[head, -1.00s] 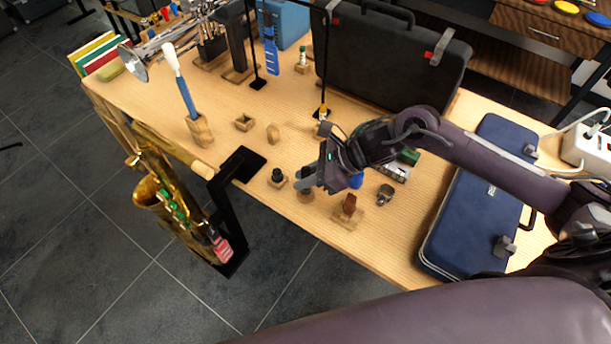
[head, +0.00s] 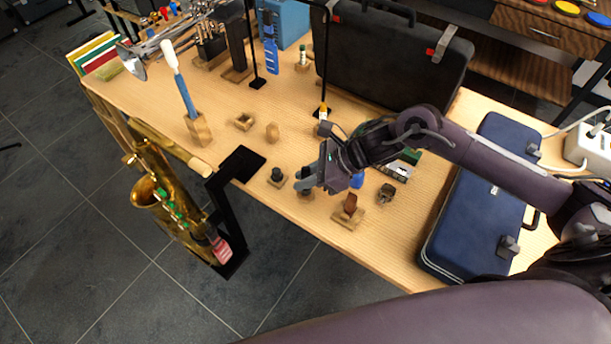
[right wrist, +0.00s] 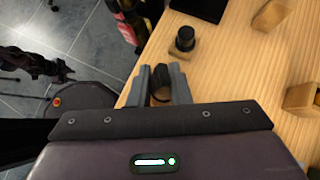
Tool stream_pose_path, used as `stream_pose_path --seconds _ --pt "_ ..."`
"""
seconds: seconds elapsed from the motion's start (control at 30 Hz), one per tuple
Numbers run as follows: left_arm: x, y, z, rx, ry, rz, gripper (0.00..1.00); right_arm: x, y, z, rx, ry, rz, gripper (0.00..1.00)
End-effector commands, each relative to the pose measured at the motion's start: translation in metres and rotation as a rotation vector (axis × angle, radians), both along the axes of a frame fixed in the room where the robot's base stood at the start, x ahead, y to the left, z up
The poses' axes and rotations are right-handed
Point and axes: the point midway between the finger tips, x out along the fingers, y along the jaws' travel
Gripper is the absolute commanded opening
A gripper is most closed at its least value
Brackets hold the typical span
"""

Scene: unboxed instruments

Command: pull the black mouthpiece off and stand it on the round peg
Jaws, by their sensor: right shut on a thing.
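My right gripper (head: 306,182) is over the front part of the wooden table. It is shut on a small dark piece, which looks like the black mouthpiece (head: 305,172). In the right wrist view the dark piece (right wrist: 160,93) sits between the two grey fingers. A round wooden base (head: 307,194) shows just below the fingers. I cannot tell whether the piece touches it. To the left, a short black round piece (head: 277,175) stands on a square wooden block, apart from my fingers; it also shows in the right wrist view (right wrist: 185,38). My left gripper is not in view.
A reddish-brown piece on a wooden stand (head: 349,206) and a small metal part (head: 386,192) lie right of the gripper. A blue case (head: 475,205) is further right. A gold saxophone (head: 165,200) stands beyond the table's front edge.

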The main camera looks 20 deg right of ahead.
Motion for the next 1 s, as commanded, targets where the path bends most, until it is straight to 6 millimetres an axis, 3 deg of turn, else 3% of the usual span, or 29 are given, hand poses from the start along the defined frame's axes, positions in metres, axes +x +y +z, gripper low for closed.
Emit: stream_pose_path --seconds 0.97,1.0 --pt "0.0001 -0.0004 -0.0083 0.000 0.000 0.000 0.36 0.0000 0.0000 -0.0062 0.000 0.000 0.000 0.00" --pt "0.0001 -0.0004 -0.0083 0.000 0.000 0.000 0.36 0.0000 0.0000 -0.0062 0.000 0.000 0.000 0.21"
